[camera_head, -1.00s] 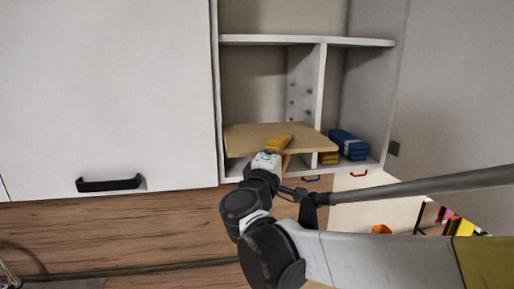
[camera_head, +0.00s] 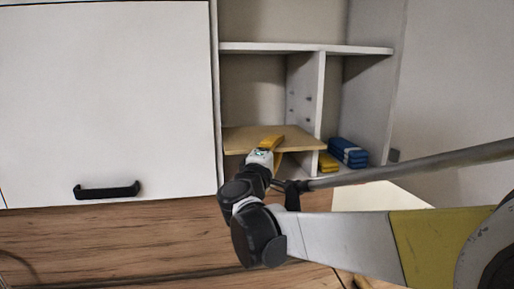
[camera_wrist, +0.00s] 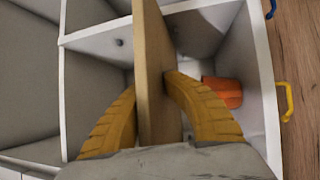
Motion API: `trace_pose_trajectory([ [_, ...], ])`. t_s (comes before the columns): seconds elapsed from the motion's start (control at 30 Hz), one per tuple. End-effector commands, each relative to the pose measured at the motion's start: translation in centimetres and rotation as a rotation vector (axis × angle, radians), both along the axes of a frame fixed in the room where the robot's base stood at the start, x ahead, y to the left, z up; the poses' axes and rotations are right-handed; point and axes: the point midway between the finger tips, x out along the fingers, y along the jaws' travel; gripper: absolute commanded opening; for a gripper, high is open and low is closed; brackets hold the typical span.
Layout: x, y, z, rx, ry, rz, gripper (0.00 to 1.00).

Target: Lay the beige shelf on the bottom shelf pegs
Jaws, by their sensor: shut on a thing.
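The beige shelf (camera_head: 246,137) is a flat board, roughly level, inside the lower left compartment of the open white cabinet in the head view. My gripper (camera_head: 271,152) is shut on its front edge, one yellow finger above it and one below. In the wrist view the board (camera_wrist: 154,80) stands between the two yellow fingers of the gripper (camera_wrist: 155,98). Small pegs (camera_head: 291,111) show on the compartment's right wall above the board. A peg or hole (camera_wrist: 119,42) also shows in the wrist view. Whether the board touches the bottom pegs is hidden.
A white divider (camera_head: 320,95) bounds the compartment on the right. Blue packs (camera_head: 348,153) and a yellow one (camera_head: 327,162) lie in the right compartment. An orange container (camera_wrist: 222,92) is beside a finger in the wrist view. A closed white door (camera_head: 105,100) is at left.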

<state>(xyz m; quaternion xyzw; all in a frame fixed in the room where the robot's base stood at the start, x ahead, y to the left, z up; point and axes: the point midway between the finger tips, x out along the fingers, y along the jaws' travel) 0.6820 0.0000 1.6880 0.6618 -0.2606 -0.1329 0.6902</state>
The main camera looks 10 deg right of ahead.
Motion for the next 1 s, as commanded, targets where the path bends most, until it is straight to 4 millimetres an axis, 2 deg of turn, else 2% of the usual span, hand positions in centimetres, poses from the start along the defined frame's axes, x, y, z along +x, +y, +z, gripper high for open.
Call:
trace_pose_trajectory([
  [1.0,6.5,0.0,-0.1,0.0,-0.001,-0.001,0.0],
])
